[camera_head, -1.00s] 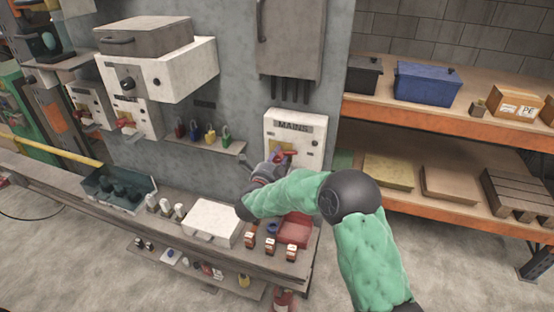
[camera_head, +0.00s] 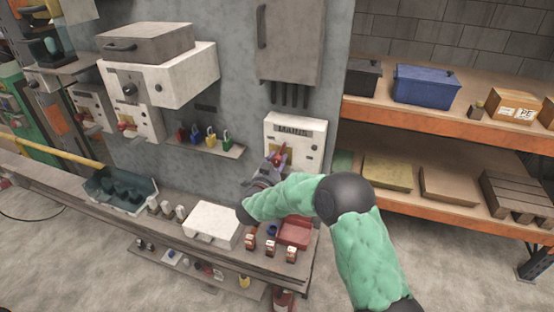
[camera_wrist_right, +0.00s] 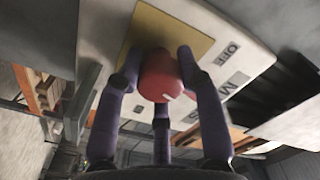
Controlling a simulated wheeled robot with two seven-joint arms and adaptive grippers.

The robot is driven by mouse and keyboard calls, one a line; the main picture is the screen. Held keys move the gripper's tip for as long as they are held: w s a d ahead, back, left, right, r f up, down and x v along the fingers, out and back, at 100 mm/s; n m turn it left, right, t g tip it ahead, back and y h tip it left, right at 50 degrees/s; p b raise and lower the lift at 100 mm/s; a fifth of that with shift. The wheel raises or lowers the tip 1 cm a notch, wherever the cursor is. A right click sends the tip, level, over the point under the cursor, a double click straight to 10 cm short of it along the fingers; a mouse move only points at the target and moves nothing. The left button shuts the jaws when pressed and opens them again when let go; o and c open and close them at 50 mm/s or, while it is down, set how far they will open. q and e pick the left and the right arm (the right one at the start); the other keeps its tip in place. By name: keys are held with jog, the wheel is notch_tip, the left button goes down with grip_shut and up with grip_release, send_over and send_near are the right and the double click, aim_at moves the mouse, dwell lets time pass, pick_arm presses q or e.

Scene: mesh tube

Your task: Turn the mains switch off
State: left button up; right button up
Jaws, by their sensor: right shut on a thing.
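The white mains box (camera_head: 313,146) is fixed to the grey wall panel, with a dark MAINS label at its top. Its red switch handle (camera_head: 282,151) stands out in front of a yellow plate and points steeply upward. My right gripper (camera_head: 275,161) is at the handle. In the right wrist view, the red handle (camera_wrist_right: 161,76) sits between the fingers of my right gripper (camera_wrist_right: 160,72), which are shut on it. The yellow plate (camera_wrist_right: 148,30) shows behind, with an OFF label (camera_wrist_right: 231,48) beside it. My left gripper is not in view.
A shelf with several coloured padlocks (camera_head: 210,137) is left of the mains box. A bench below holds a white case (camera_head: 212,222), a red tray (camera_head: 295,232) and a dark green tray (camera_head: 120,190). Orange-edged shelving (camera_head: 450,120) stands at the right.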

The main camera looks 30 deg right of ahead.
jog(key=n+p, duration=0.1)
jog(key=n, duration=0.2)
jog(key=shift+f+n, duration=0.15)
jog(key=shift+n, duration=0.35)
jog(key=o, duration=1.2)
jog(key=shift+c, duration=0.2)
jog(key=shift+p, duration=0.3)
jog(key=v, duration=1.2)
